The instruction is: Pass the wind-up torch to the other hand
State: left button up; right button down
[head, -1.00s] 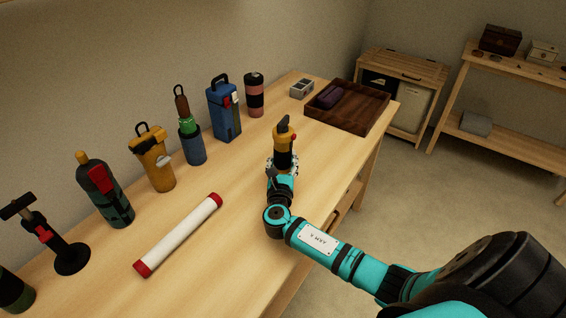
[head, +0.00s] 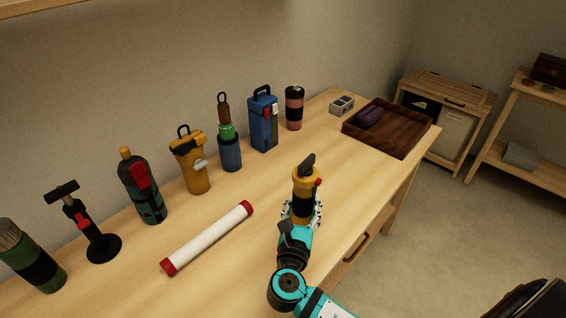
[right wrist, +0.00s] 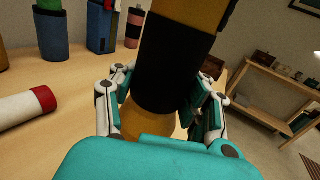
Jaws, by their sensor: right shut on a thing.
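The wind-up torch (head: 304,190) is an orange and black cylinder with a black top and a small red knob on its side. It stands roughly upright in my right gripper (head: 301,214), above the front part of the table. In the right wrist view, the fingers of my right gripper (right wrist: 160,108) are closed around the torch's black band (right wrist: 168,60). The torch's top is out of that view. My left gripper is not in view.
The wooden table (head: 240,265) holds a white tube with red ends (head: 208,238) left of my gripper. A yellow canister (head: 190,165), a blue case (head: 263,122) and several other upright items line the wall. A dark tray (head: 415,142) lies at the far right.

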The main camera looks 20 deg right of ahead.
aim_at(302, 210)
jog(key=shift+s+a+n+t+y, duration=0.2)
jog(key=shift+s+n+t+y, duration=0.15)
jog(key=shift+s, duration=0.25)
jog(key=s+n+y, duration=0.1)
jog(key=s+a+r+n+t+y, duration=0.1)
jog(key=s+y, duration=0.1)
jog(key=s+a+n+t+y, duration=0.1)
jog(key=s, duration=0.1)
jog(key=shift+s+a+r+y, duration=0.15)
jog(key=shift+a+r+y, duration=0.1)
jog(key=shift+r, duration=0.05)
jog(key=s+a+r+n+y, duration=0.3)
jog(key=s+a+n+y, duration=0.1)
jog(key=s+y, duration=0.1)
jog(key=shift+s+a+r+t+y, duration=0.15)
jog(key=shift+s+a+t+y, duration=0.1)
jog(key=shift+a+t+y, duration=0.2)
